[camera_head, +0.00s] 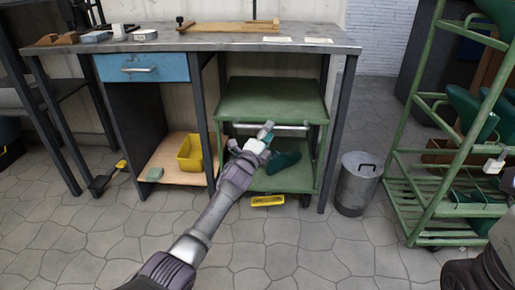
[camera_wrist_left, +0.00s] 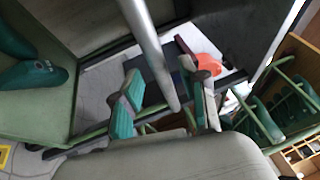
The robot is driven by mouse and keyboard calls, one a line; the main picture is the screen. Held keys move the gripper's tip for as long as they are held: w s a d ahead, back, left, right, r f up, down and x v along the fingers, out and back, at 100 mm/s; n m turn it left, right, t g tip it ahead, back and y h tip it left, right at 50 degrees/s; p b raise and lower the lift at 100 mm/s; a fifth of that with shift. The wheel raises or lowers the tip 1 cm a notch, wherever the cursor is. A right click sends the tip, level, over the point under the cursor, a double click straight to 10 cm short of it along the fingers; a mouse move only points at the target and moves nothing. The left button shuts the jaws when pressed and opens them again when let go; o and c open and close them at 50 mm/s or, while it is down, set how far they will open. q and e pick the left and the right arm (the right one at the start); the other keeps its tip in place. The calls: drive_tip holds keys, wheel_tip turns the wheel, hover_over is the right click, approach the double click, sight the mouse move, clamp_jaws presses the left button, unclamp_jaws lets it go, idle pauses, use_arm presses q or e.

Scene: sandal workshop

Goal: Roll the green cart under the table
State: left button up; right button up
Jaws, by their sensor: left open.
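The green cart (camera_head: 270,98) stands beneath the right half of the grey workbench table (camera_head: 240,42), between the drawer unit and the right legs. Its metal handle bar (camera_head: 291,127) runs across its front. My left gripper (camera_head: 266,131) is at the handle. In the left wrist view, the open fingers (camera_wrist_left: 165,100) have green pads, and the handle bar (camera_wrist_left: 151,45) runs down between them. I cannot tell whether they touch it. A dark green sandal-like piece (camera_head: 284,162) lies on the cart's lower shelf. My right gripper (camera_head: 495,163) shows at the right edge; its fingers are unclear.
A grey metal bin (camera_head: 356,184) stands right of the table. A green rack (camera_head: 424,185) with green shoe forms is farther right. A yellow bin (camera_head: 190,153) sits on the shelf left of the cart. A yellow piece (camera_head: 268,201) is at the cart's front foot. The front floor is clear.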

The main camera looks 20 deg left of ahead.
use_arm(q)
drive_tip(key=v, duration=0.9)
drive_tip(key=shift+s, duration=0.2)
drive_tip(key=shift+f, duration=0.15)
